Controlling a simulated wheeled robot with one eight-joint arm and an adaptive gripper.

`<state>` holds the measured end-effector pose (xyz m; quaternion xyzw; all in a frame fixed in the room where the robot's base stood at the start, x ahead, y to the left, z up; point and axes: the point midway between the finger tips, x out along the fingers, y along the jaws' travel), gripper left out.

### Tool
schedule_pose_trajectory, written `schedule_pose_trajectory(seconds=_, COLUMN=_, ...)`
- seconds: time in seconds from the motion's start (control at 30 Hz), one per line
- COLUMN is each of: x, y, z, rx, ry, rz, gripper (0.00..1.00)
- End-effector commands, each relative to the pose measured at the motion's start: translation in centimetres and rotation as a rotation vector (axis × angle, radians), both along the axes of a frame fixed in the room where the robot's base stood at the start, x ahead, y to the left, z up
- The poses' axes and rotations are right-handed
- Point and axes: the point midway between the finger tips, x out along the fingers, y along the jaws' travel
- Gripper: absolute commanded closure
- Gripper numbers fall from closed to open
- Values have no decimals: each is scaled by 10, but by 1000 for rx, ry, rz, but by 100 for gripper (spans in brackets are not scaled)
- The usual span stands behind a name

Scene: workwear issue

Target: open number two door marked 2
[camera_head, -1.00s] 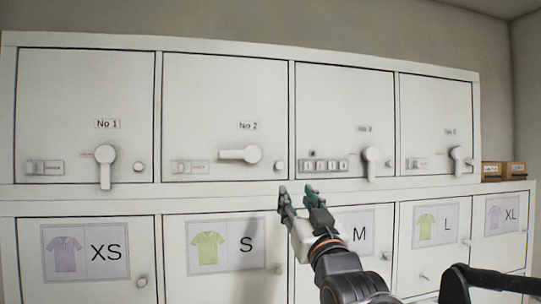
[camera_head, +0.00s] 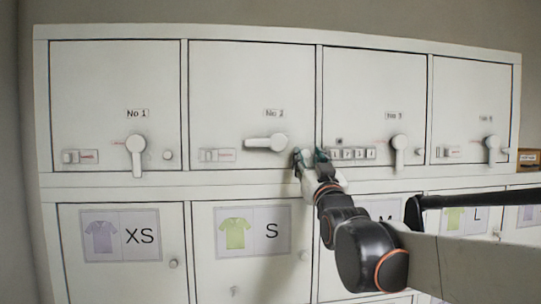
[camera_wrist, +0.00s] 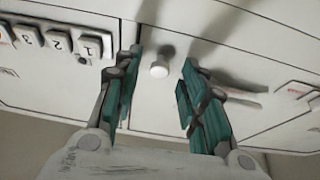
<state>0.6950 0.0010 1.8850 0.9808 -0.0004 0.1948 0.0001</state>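The door marked No 2 (camera_head: 250,90) is closed in the upper row. Its white lever handle (camera_head: 267,143) lies horizontal, pointing left. My gripper (camera_head: 309,160) is at the door's lower right corner, open and empty. In the wrist view, the small round white knob (camera_wrist: 159,69) shows between the spread fingers, which seem not to touch it. The lever handle also shows partly in the wrist view (camera_wrist: 240,92), behind the right finger. In the head view the knob is largely hidden by my gripper.
A small slide latch (camera_head: 209,155) is at door No 2's lower left. Right of my gripper, door No 3 (camera_head: 372,85) has a row of number buttons (camera_wrist: 58,42). Below are closed doors with shirt signs, including S (camera_head: 252,231). Door No 1 (camera_head: 115,80) is closed.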

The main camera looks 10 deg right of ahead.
Motion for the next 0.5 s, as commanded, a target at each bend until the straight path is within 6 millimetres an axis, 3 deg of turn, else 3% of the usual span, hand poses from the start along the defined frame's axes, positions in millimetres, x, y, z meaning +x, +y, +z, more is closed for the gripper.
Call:
schedule_pose_trajectory(seconds=0.43, x=9, y=0, z=3, rx=0, ry=0, rz=0, gripper=62)
schedule_pose_trajectory(seconds=0.5, x=9, y=0, z=3, rx=0, ry=0, rz=0, gripper=78)
